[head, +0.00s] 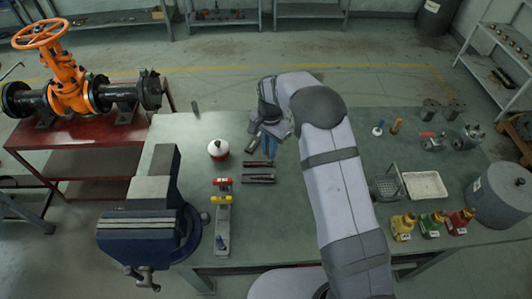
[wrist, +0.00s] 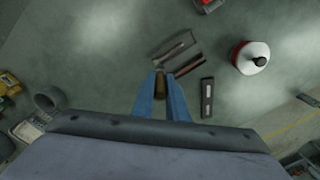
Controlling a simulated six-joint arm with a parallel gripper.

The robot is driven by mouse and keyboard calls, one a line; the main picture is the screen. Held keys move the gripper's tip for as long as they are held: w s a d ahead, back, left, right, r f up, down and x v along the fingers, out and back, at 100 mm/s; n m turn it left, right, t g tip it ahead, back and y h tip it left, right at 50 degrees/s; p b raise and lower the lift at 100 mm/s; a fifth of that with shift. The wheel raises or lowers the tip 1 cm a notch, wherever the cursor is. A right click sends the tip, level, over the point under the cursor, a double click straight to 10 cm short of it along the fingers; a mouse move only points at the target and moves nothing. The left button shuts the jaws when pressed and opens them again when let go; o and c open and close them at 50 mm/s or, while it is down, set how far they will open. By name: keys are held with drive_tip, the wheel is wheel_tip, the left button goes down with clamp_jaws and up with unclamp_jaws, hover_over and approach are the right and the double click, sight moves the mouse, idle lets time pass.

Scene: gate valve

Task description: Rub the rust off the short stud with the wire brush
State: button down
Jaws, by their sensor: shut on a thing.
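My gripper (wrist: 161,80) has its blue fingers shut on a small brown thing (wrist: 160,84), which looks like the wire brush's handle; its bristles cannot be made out. In the head view my gripper (head: 268,149) is low over the bench, by the dark pieces. A dark brown rod (wrist: 188,66), seemingly a rusty stud, lies just beyond the fingertips; it also shows in the head view (head: 258,163). Next to it is a flat dark holder (wrist: 160,52) with a greyish rod in it, also in the head view (head: 259,180). Which rod is the short stud, I cannot tell.
A dark slotted block (wrist: 207,98) lies beside the rods. A red and white pot (head: 218,150) stands left of them, with a blue vise (head: 150,220) further left. A perforated tray (head: 385,188), a white tray (head: 425,184) and several coloured bottles (head: 431,226) stand right of my arm.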

sight(269, 164)
drive_tip(key=shift+f, duration=0.15)
drive_tip(key=shift+f+b, duration=2.5)
drive_tip(key=shift+f, duration=1.1)
drive_tip(key=shift+a+f, duration=0.25)
drive_tip(key=shift+a, duration=0.45)
drive_tip(key=shift+a+f, duration=0.2)
drive_tip(key=shift+a, duration=0.5)
drive_tip(key=shift+w+a, duration=0.1)
drive_tip(key=shift+a, duration=0.6)
drive_tip(key=d, duration=0.4)
drive_tip(key=shift+r, duration=0.2)
wheel_tip(269, 164, up, 3)
drive_tip(key=shift+f+p, duration=0.2)
drive_tip(key=shift+p, duration=0.5)
drive_tip(key=shift+r+p, duration=1.85)
drive_tip(key=shift+r, duration=0.9)
